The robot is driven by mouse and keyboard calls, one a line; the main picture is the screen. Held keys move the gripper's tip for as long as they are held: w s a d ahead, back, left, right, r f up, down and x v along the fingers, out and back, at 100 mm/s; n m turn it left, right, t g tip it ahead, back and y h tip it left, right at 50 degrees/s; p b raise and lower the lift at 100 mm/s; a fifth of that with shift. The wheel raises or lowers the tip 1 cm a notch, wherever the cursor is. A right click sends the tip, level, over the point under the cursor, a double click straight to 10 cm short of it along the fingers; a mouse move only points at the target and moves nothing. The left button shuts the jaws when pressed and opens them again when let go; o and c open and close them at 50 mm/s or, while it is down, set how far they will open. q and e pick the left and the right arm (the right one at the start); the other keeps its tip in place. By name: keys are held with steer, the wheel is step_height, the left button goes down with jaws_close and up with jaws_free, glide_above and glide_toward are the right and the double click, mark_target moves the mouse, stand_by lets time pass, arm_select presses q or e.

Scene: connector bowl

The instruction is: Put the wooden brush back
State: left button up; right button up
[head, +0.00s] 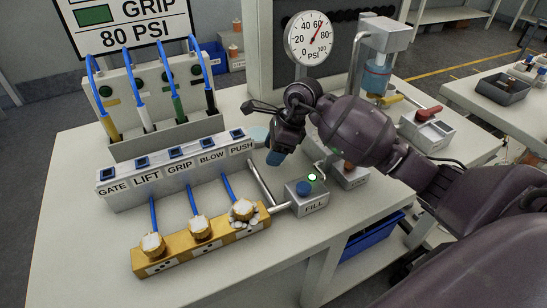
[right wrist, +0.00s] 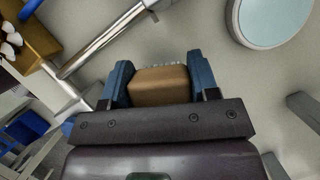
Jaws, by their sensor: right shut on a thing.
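The wooden brush (right wrist: 160,86) shows in the right wrist view as a brown block with a thin row of pale bristles along its far edge. My right gripper (right wrist: 158,76) is shut on it, with one blue finger on each side. In the head view my right gripper (head: 275,157) points down above the white bench, between the labelled switch box and the FILL box. There the brush is hidden behind the finger and wrist. My left gripper is in neither view.
A round pale-blue dish (head: 260,134) lies near the gripper. A metal pipe runs from the FILL box (head: 306,195) to the yellow block (head: 202,240) with white-capped fittings. The switch box (head: 176,170) stands left.

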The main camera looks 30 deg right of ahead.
steer(key=shift+f, duration=1.35)
steer(key=shift+f, duration=0.1)
steer(key=shift+f, duration=0.1)
steer(key=o, duration=1)
steer(key=p+v, duration=0.1)
steer(key=v, duration=1.1)
steer(key=shift+r, duration=0.25)
